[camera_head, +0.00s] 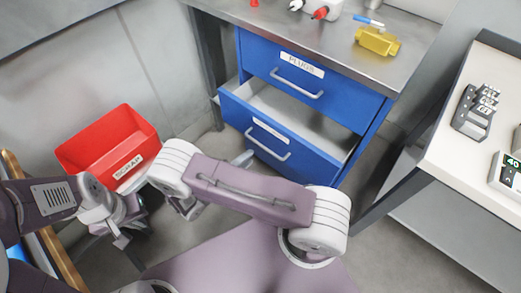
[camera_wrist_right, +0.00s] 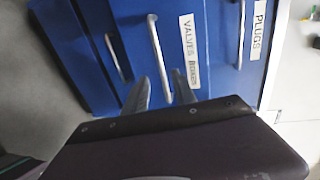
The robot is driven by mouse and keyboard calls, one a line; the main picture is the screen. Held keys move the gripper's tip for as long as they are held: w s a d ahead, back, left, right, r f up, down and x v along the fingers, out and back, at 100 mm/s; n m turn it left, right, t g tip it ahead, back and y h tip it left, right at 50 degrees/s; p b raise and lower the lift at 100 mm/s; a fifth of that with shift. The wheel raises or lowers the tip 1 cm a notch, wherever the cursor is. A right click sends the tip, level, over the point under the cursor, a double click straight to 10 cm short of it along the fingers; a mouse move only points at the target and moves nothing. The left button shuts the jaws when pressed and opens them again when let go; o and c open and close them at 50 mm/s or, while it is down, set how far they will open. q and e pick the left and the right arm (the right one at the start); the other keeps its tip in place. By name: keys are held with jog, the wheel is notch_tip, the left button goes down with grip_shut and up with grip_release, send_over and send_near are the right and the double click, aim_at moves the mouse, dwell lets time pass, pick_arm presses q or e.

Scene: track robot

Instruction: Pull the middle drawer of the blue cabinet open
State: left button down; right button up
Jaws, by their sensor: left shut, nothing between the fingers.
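The blue cabinet (camera_head: 330,98) stands under the metal bench. Its middle drawer (camera_head: 290,150) is pulled out, with its pale inside showing; its top drawer, labelled PLUGS, is shut. The middle drawer's bar handle (camera_head: 267,145) also shows in the right wrist view (camera_wrist_right: 155,45), beside a VALVES label. My right gripper (camera_wrist_right: 160,92) is open, with its fingers either side of one end of this handle; I cannot tell whether they touch it. In the head view it is mostly hidden behind my arm. My left gripper (camera_head: 122,240) is shut and empty at the lower left, away from the cabinet.
A red SCRAP bin (camera_head: 100,145) stands on the floor left of the cabinet. The metal bench (camera_head: 225,10) holds a yellow part (camera_head: 377,41) and tools. A white table (camera_head: 450,150) with devices is at the right. A wooden edge is at lower left.

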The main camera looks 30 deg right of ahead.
aim_at(263, 146)
jog(key=b+x, duration=0.2)
jog(key=x, duration=0.7)
jog(key=shift+r, duration=0.15)
jog(key=shift+c, duration=0.3)
grip_shut()
dwell(0.8)
